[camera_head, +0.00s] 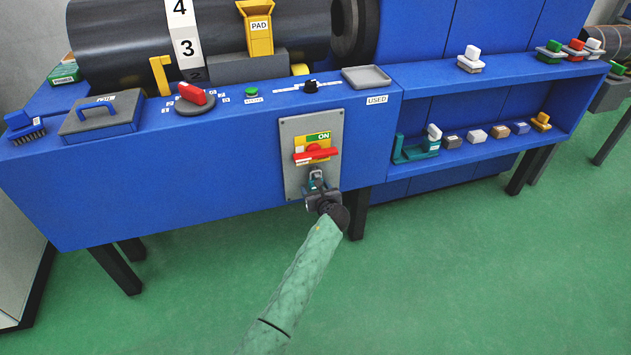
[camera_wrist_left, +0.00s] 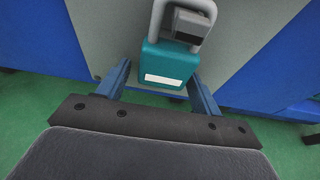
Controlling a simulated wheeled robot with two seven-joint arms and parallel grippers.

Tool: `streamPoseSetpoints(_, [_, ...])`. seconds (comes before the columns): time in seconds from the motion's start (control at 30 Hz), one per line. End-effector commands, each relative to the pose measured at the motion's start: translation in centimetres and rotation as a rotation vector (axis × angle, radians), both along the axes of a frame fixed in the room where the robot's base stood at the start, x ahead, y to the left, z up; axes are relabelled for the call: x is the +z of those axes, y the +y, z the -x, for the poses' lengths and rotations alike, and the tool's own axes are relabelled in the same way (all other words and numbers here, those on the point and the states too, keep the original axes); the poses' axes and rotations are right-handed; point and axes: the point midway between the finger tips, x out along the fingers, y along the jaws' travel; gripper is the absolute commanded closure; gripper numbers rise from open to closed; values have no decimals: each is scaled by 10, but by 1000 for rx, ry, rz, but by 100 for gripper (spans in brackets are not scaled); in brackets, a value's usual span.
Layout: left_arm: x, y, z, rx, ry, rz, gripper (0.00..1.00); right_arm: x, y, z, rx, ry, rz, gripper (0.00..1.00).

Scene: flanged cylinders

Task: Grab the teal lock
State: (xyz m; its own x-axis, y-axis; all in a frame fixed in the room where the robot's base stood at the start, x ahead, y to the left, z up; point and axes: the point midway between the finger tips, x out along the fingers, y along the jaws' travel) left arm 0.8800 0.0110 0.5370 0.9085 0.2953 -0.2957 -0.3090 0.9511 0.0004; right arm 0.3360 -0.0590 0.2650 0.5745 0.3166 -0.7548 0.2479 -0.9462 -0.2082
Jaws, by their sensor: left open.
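The teal lock (camera_wrist_left: 168,62) hangs upright by its grey shackle at the panel, with a white label on its body. In the head view the lock (camera_head: 316,184) shows small below the red switch handle, partly covered by my gripper. My left gripper (camera_head: 320,195) is open at the lock. In the left wrist view its fingers (camera_wrist_left: 160,82) stand on either side of the lock's lower body, with narrow gaps. A dark grey block (camera_wrist_left: 188,27) sits at the shackle. My right gripper is not in view.
The grey switch panel (camera_head: 294,178) carries a red handle (camera_head: 316,154) marked ON just above the lock. The blue bench front (camera_head: 180,190) lies around it. A shelf (camera_head: 470,155) at right holds several small blocks. The green floor in front is clear.

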Motion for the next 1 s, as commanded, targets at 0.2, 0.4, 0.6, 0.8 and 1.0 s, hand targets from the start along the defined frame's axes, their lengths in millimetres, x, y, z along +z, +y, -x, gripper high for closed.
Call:
streamPoseSetpoints(0.2, [0,0,0,0,0,0,50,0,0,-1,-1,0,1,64])
streamPoseSetpoints(0.4, [0,0,0,0,0,0,82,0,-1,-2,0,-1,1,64])
streamPoseSetpoints(0.6, [2,0,0,0,0,0,82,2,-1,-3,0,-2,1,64])
streamPoseSetpoints(0.8, [4,0,0,0,0,0,82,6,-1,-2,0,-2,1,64])
streamPoseSetpoints(1.0, [7,0,0,0,0,0,82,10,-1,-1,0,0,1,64])
